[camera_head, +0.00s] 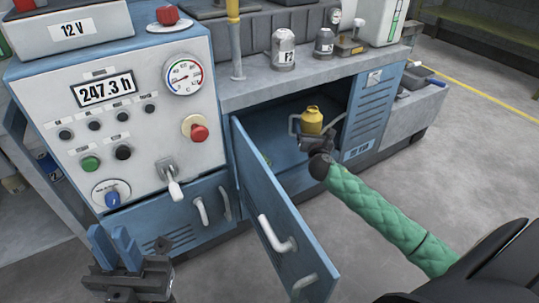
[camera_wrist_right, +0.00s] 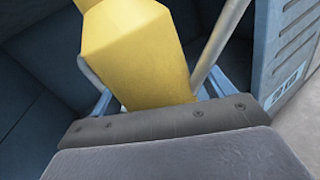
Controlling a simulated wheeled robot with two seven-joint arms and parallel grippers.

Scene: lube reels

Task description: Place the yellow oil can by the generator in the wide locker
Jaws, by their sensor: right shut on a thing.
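The yellow oil can (camera_head: 312,118) is in the opening of the blue locker (camera_head: 272,128) under the bench, and its yellow body (camera_wrist_right: 140,55) fills the upper middle of the right wrist view. My right gripper (camera_head: 314,136) is shut on it, the arm reaching in from the lower right. Grey rods show on both sides of the can. The locker door (camera_head: 270,210) hangs wide open towards me. Whether the can touches the locker floor I cannot tell. My left gripper (camera_head: 113,248) is at the lower left, in front of the control panel, its blue fingers apart and empty.
The grey panel (camera_head: 130,130) with a gauge and knobs stands left of the locker. Bottles (camera_head: 284,48) and small items stand on the bench top above the opening. A vented blue panel (camera_head: 373,105) bounds the opening at right. Floor at right is clear.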

